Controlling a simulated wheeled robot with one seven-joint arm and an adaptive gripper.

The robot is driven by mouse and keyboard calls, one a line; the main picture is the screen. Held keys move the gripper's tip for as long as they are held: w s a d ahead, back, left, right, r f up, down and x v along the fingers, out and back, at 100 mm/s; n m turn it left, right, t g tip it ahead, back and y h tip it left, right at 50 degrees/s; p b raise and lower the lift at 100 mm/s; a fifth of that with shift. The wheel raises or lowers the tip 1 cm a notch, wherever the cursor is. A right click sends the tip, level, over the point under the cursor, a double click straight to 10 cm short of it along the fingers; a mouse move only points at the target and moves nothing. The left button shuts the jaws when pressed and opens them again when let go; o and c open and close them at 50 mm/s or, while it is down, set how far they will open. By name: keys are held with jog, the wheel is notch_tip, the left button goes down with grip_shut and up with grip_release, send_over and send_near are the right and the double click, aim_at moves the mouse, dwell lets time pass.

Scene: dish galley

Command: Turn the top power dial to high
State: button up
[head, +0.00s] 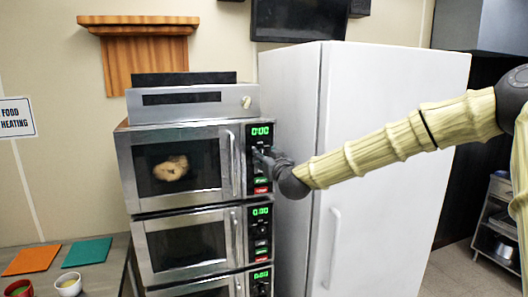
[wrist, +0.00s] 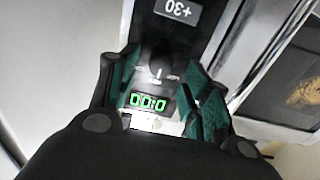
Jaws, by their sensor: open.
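The top microwave (head: 178,125) is the uppermost of a stack, with a green 0:00 display (head: 261,131) on its right-hand panel. In the wrist view its power dial (wrist: 156,72) is a small dark knob with a light pointer mark, beside the display (wrist: 148,102), which looks upside down. Small labels flank the dial but are too blurred to read. My gripper (wrist: 162,75) is open, its two green-padded fingers on either side of the dial. I cannot tell whether they touch it. In the head view my gripper (head: 262,157) covers the dial.
A round food item (head: 171,168) sits behind the top microwave's door, whose vertical handle (head: 230,162) is left of my gripper. Lower microwaves (head: 185,245) have similar panels. A tall white fridge (head: 370,190) stands close on the right, behind my arm.

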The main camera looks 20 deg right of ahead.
jog(key=shift+w+p, duration=0.4)
jog(key=shift+w, duration=0.65)
jog(key=c, duration=1)
